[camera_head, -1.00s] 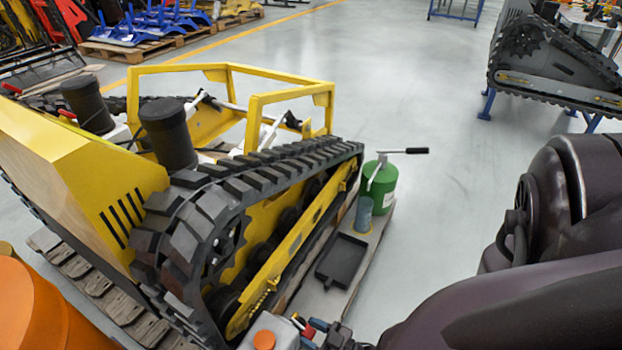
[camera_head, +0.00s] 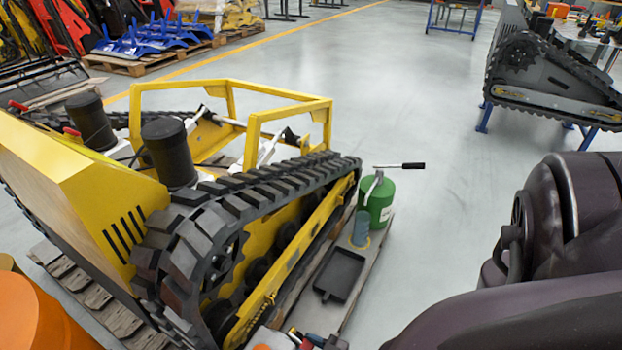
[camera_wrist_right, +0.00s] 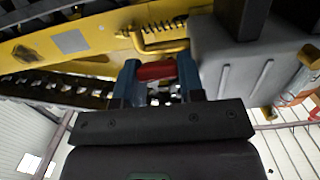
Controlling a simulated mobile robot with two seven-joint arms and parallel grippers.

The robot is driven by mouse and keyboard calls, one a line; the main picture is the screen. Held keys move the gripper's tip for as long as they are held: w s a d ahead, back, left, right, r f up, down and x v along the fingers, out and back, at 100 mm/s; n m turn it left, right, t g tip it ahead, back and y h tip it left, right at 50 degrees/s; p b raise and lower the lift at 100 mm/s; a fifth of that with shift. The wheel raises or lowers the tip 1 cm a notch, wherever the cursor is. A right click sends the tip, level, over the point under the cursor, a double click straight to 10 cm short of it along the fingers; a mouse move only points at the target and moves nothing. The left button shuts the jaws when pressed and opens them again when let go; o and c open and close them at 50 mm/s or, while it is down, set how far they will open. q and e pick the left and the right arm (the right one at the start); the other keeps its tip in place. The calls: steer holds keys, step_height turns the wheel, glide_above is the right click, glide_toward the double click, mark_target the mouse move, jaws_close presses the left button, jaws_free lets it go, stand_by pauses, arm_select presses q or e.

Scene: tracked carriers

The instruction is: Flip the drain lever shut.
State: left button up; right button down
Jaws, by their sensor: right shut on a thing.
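A red lever grip (camera_wrist_right: 155,71) shows between the two blue fingers of my right gripper (camera_wrist_right: 158,78) in the right wrist view. The fingers are shut on it, beneath the yellow side of the tracked carrier. I take the red grip to be the drain lever; its pivot and exact angle are hidden. In the head view the tracked carrier (camera_head: 285,240) stands on pallets, and the gripper shows only as a small, cut-off part at the bottom edge. My left gripper is in neither view.
A grey box-like part (camera_wrist_right: 245,65) sits close right of the fingers in the wrist view. A black tray (camera_head: 340,275), a blue-grey cup (camera_head: 361,229) and a green can (camera_head: 377,200) stand beside the track. The floor (camera_head: 440,110) beyond is clear.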

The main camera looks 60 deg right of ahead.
mark_target(299, 340)
steer(key=shift+w+r+g+p, duration=0.15)
steer(key=shift+r+g+p, duration=0.45)
steer(key=shift+p, duration=0.45)
steer(key=shift+w+r+g+p, duration=0.15)
steer(key=shift+r+g+p, duration=0.45)
steer(key=shift+p, duration=0.45)
steer(key=r+g+p, duration=0.1)
steer(key=g+p, duration=0.1)
steer(key=p, duration=0.1)
steer(key=shift+s, duration=0.15)
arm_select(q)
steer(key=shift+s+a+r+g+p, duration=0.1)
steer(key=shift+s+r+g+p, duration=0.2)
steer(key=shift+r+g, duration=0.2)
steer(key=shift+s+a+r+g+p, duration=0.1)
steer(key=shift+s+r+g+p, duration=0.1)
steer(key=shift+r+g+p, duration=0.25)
arm_select(e)
steer(key=shift+s+g, duration=0.15)
steer(key=shift+g, duration=0.35)
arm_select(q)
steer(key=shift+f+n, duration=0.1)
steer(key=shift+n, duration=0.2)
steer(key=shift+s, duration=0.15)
arm_select(e)
steer(key=shift+s+f, duration=0.15)
